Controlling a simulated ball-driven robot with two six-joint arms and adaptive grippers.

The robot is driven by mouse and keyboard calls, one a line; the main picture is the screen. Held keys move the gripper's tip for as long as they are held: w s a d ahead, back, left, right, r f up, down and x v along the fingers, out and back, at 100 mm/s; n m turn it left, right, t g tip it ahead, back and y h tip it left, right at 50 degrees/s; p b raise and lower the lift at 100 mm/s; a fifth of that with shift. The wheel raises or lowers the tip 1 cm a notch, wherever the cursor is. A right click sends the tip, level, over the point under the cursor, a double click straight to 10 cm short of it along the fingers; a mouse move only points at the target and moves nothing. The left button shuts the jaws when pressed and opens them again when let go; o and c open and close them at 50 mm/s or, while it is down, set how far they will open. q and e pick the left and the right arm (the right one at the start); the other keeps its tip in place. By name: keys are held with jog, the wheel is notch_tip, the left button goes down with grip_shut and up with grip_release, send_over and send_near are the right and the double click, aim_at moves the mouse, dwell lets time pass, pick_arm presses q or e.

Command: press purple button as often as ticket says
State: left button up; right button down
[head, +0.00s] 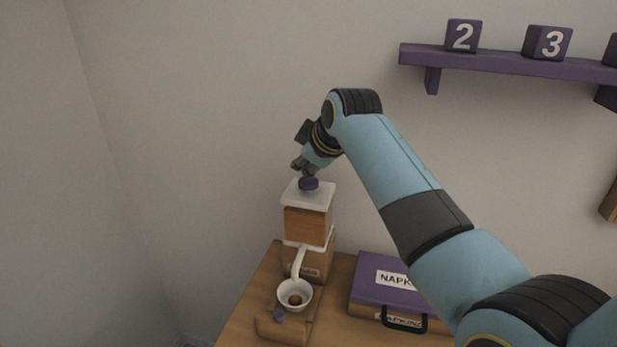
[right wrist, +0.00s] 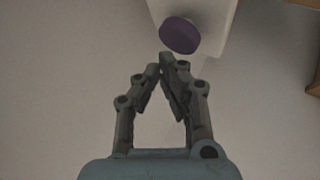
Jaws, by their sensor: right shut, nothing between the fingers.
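The purple button (head: 309,183) sits on the white top of the coffee machine (head: 307,222), which has an orange-brown body. My right gripper (head: 304,170) is just above the button, shut and empty. In the right wrist view, the purple button (right wrist: 179,35) lies just beyond the tips of my right gripper (right wrist: 160,66). Whether they touch it, I cannot tell. A white cup (head: 295,295) with something brown inside stands below the machine's white spout. No ticket can be made out. My left gripper is not in view.
A purple napkin box (head: 372,277) with a dark handle stands on the wooden cart top (head: 343,333), right of the machine. The wall left of the machine is bare.

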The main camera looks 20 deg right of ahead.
aim_at(306, 181)
jog(key=shift+r, duration=2.45)
